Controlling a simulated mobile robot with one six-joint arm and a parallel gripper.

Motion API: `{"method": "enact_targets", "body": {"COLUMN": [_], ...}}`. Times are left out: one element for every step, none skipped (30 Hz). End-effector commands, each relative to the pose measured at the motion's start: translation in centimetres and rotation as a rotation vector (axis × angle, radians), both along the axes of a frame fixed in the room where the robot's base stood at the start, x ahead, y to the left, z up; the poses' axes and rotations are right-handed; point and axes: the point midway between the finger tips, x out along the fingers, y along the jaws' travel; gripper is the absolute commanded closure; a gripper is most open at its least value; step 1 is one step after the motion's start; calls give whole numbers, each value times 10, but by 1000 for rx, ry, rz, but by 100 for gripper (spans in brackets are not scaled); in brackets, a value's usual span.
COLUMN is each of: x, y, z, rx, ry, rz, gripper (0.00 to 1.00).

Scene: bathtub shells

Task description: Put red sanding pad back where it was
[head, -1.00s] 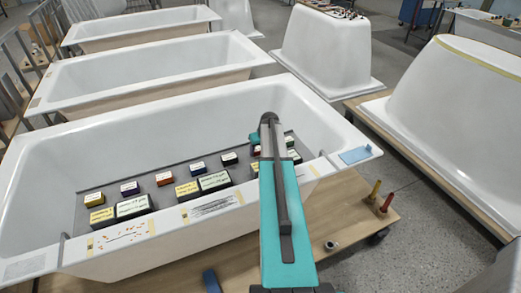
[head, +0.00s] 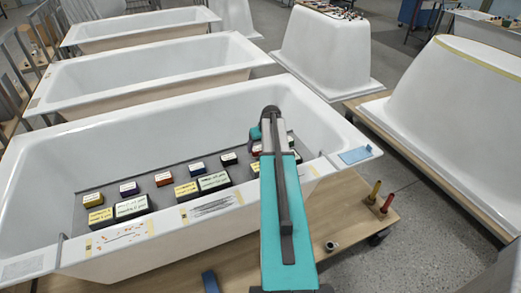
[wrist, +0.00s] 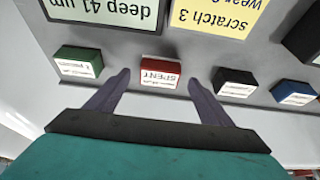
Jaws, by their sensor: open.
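The red sanding pad (wrist: 160,83), with a white top label reading SPENT, rests on the grey board (wrist: 195,50) in the wrist view. It sits in a row between a green block and a black block. My gripper (wrist: 157,76) is open, with one fingertip on either side of the pad in the picture. A gap shows between each finger and the pad. I cannot tell whether the fingertips are level with it or above it. In the head view my arm reaches over the tub and hides the pad.
The green block (wrist: 77,62) is left of the pad; the black block (wrist: 233,83) and blue block (wrist: 295,92) are right. Large labelled blocks (wrist: 103,10) sit behind. The white tub (head: 60,150) surrounds the board. A blue cloth (head: 355,155) lies on its rim.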

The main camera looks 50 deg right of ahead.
Motion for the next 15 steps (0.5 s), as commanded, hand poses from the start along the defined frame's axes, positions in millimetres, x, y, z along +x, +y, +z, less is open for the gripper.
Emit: {"method": "enact_targets", "body": {"x": [-4,-5,-7,-8,-10,-11,-13,-14,-15,-17,-19,-20,-21,-22,-24], "y": [2,2,3,4,4,5,5,6,6,7,8,8,9,9,9], "z": [5,9,14,17,21,25,29,33,37,40,44,48,52,55,58], "rx": [-1,0,-1,-2,-1,0,0,-1,-1,-1,0,-1,-1,-1,0], "ry": [-1,0,-1,-2,-1,0,-1,-1,-1,-1,0,-1,-1,-1,0], "rz": [0,0,0,0,0,0,0,0,0,0,0,0,0,0,-1], "gripper": [26,26,26,26,26,26,26,26,26,26,26,26,26,26,26]}}
